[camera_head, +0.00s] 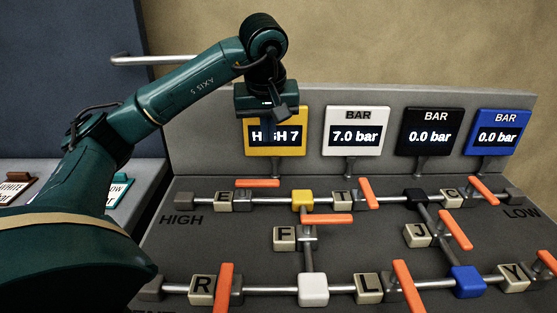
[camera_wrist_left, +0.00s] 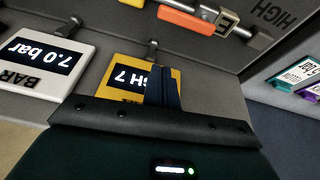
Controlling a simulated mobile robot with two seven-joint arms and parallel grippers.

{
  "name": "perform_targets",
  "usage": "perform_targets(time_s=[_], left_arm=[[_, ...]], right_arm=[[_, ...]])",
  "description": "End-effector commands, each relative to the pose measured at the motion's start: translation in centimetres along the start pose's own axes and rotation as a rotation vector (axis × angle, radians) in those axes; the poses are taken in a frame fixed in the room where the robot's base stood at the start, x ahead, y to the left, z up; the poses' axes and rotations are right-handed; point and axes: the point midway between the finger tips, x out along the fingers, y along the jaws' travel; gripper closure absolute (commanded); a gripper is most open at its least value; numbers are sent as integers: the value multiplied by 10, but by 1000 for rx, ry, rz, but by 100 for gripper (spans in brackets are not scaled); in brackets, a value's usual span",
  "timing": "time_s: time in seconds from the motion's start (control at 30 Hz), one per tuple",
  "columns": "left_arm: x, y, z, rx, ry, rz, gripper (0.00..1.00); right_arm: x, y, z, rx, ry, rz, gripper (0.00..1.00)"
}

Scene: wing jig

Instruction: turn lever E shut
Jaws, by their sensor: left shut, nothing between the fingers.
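Lever E (camera_head: 257,183) is an orange bar beside the E label (camera_head: 224,201), on the upper pipe near HIGH. It lies roughly along the pipe. In the wrist view lever E (camera_wrist_left: 187,20) and the E label (camera_wrist_left: 228,22) are at the top edge. My left gripper (camera_head: 284,112) hangs in front of the yellow HIGH 7 display, above and behind lever E and apart from it. Its fingers (camera_wrist_left: 163,88) are closed together and empty in the wrist view, and cover part of that display. My right gripper is in neither view.
Yellow (camera_head: 275,131), white (camera_head: 352,131), black (camera_head: 428,131) and blue (camera_head: 497,132) displays line the back of the board. Orange levers F (camera_head: 326,219), T (camera_head: 368,193), R (camera_head: 225,287) and several others stand on the pipes. A grey handle (camera_head: 150,60) is at the left.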

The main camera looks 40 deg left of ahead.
Motion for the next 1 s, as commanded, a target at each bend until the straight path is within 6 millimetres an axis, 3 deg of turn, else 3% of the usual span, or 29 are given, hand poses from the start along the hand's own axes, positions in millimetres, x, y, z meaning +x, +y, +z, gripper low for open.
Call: perform_targets(time_s=[0.63, 0.77, 1.0], left_arm=[[3, -9, -4, 56, -6, -23, 100], [17, -9, -3, 56, -8, -26, 100], [67, -11, -2, 55, -10, -27, 100]], right_arm=[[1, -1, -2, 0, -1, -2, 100], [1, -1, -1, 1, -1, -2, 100], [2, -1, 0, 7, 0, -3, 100]])
